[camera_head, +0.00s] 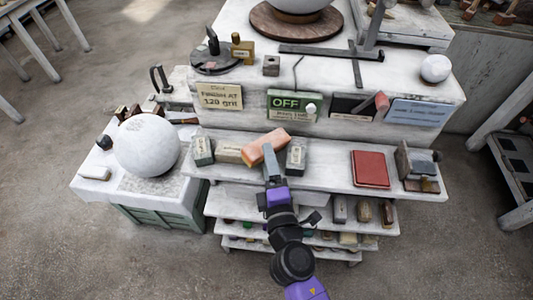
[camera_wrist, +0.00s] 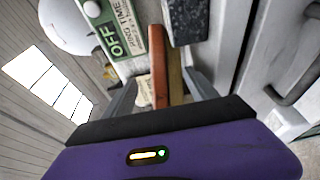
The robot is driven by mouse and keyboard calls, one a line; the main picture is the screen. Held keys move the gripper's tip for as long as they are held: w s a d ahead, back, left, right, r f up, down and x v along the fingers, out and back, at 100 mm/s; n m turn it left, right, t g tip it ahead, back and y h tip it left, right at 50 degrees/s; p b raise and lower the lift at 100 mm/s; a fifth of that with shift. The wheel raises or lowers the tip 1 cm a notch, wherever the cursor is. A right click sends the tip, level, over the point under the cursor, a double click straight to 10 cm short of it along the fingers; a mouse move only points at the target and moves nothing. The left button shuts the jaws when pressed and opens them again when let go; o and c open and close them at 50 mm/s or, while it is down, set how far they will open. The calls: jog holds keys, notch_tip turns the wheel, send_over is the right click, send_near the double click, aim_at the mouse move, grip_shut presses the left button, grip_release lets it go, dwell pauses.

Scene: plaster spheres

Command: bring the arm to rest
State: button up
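My gripper (camera_head: 268,157) reaches over the upper shelf of the white bench, my arm coming up from the bottom of the head view. In the wrist view its two grey fingers (camera_wrist: 160,80) stand apart, with a clear gap at the left. A salmon-and-tan block (camera_head: 265,148) lies slanted at the fingertips in the head view. In the wrist view the block (camera_wrist: 160,62) appears edge-on in the space ahead of the fingers, nearer the right one. Whether it touches that finger I cannot tell.
Labelled blocks (camera_head: 203,151) and a dark-topped block (camera_head: 296,155) flank the fingertips. A red book-like slab (camera_head: 370,168) lies farther right. A large plaster sphere (camera_head: 148,145) stands at left. An OFF sign (camera_head: 286,104) fronts the bench. Open floor lies in front.

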jog(key=b+v, duration=0.1)
jog(key=v, duration=0.7)
jog(key=shift+s+b, duration=0.35)
jog(key=shift+b, duration=0.05)
jog(key=shift+d, duration=0.1)
jog(key=s+d+r+m+g+h, duration=0.1)
jog(key=s+d+m+h, duration=0.1)
jog(key=s+d+m, duration=0.8)
jog(key=s+d+r+m+g+h, duration=0.1)
jog(key=s+d+r+m+h, duration=0.1)
jog(key=s+d+m, duration=0.9)
jog(key=s, duration=0.7)
jog(key=shift+s+r+g+h, duration=0.25)
jog(key=shift+s+g+h, duration=0.05)
